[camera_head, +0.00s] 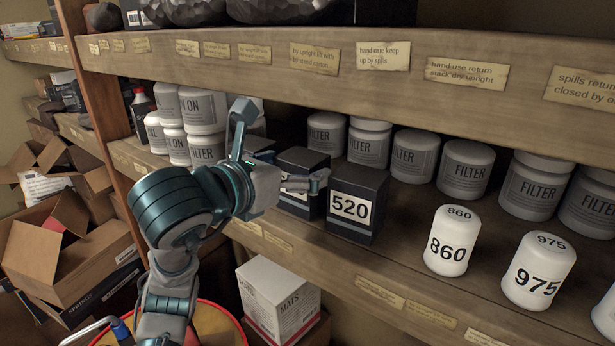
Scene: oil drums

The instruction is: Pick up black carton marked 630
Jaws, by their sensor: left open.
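No marking 630 can be read on any carton here. A black carton (303,159) stands on the middle shelf, left of a black carton marked 520 (357,201). The front label of the left one is mostly hidden behind my gripper finger. My left gripper (286,140) is open, its two fingers spread wide, one pointing up and one pointing right. The right-pointing finger lies across the front of the left black carton in the picture; I cannot tell whether it touches. My right gripper is not in view.
White bottles marked 860 (452,241) and 975 (538,271) stand right of the cartons. Grey FILTER tubs (465,170) line the back. The upper shelf board (340,60) runs above. A white MATS box (278,299) sits below; open cardboard boxes (62,245) lie at left.

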